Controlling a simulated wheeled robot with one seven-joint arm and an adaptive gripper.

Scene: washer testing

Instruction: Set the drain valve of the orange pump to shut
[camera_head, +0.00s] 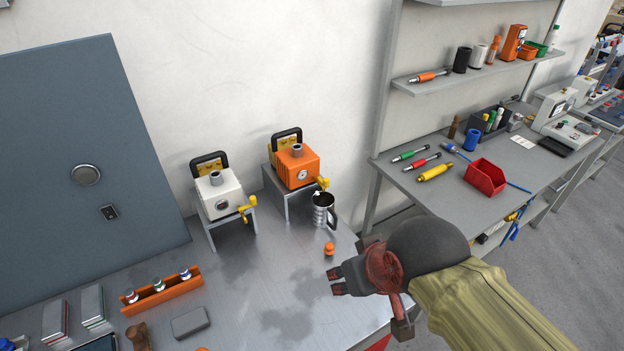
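The orange pump (297,169) sits on a raised metal stand at the back of the bench, with a black handle behind it. Its yellow drain valve (323,184) is on the lower right front; its exact handle angle is too small to tell. A metal mug (323,210) stands just below that valve. My gripper (335,282) is over the front right of the bench, in front of the mug and apart from pump and valve. Its fingertips point left and look close together; I cannot tell how far open they are. I see nothing held in it.
A white pump (216,196) with its own yellow valve (246,204) stands left of the orange one. A small orange knob-like object (329,249) sits between mug and gripper. An orange rack (162,293) is at left. The middle of the bench (265,280) is clear.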

